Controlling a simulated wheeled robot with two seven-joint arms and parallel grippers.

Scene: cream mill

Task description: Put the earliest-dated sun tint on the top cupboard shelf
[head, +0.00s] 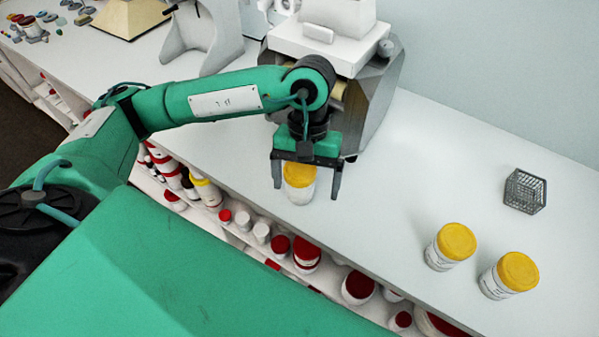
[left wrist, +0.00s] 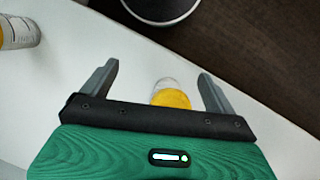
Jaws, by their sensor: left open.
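Three white jars with yellow lids stand on the white counter (head: 395,190), and I take them for the sun tints. One jar (head: 299,192) is near the counter's front edge; the other two, a jar (head: 447,248) and another jar (head: 508,277), stand to the right. Their labels are too small to read. My left gripper (head: 306,183) is open and points down, its fingers on either side of the first jar. In the left wrist view that jar (left wrist: 171,97) shows between the spread fingers, with gaps on both sides. My right gripper and the top cupboard shelf are not in view.
A grey wire basket (head: 524,191) stands at the back right. A grey-and-white machine (head: 372,90) stands behind my left gripper. Shelves under the counter hold several red-and-white containers (head: 307,254). The counter between the first jar and the basket is clear.

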